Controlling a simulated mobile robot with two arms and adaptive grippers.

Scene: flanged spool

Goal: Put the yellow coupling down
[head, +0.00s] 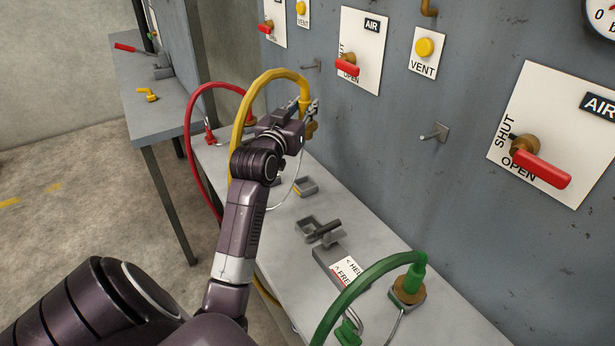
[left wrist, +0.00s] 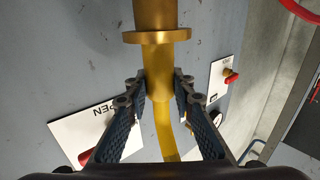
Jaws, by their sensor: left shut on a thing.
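The yellow coupling (head: 304,105) is at the end of an arching yellow hose (head: 262,84), above the narrow grey bench and close to the wall. My left gripper (head: 307,109) is shut on it. In the left wrist view the coupling (left wrist: 157,84) sits between both fingers of the gripper (left wrist: 160,98), with a brass flange (left wrist: 157,37) just beyond the fingertips. The hose runs off below. I cannot tell whether the brass part beyond belongs to the coupling or to a fitting. My right gripper is out of view.
The grey bench (head: 377,243) carries small square holders (head: 306,186), a grey block with a label (head: 345,272) and a green coupling (head: 418,270) on a brass fitting. A red hose (head: 188,130) arches behind my arm. Red-handled valves (head: 540,168) and a hook (head: 434,133) stick out from the wall.

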